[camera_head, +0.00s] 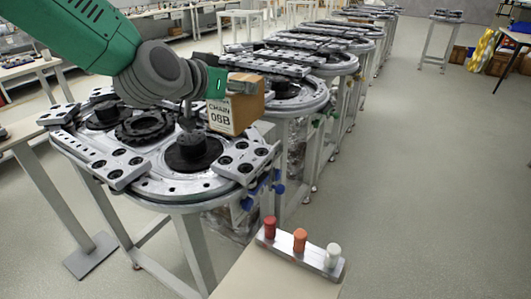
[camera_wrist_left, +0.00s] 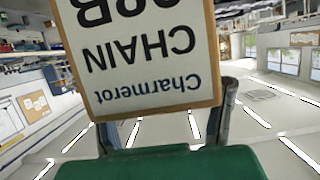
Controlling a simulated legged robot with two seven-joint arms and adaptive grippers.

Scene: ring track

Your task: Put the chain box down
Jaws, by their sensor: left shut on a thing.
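The chain box (camera_head: 247,104) is a brown cardboard box with a white label reading "CHAIN 08B". My left gripper (camera_head: 226,88), on the green arm coming in from the upper left, is shut on it. The box is upright and appears held above the near ring-track table (camera_head: 150,184), over its right side. I cannot tell its exact clearance. In the left wrist view the box (camera_wrist_left: 140,60) fills the upper middle, its label upside down and reading "Charmerot CHAIN". A dark finger (camera_wrist_left: 226,105) shows beside its right edge. My right gripper is out of view.
The near table carries black round hubs (camera_head: 192,153) and grey plates with holes (camera_head: 246,161). More ring tables (camera_head: 275,95) run back in a row. A metal bar with red, orange and white pegs (camera_head: 300,240) sits on a beige surface (camera_head: 270,280) at the front.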

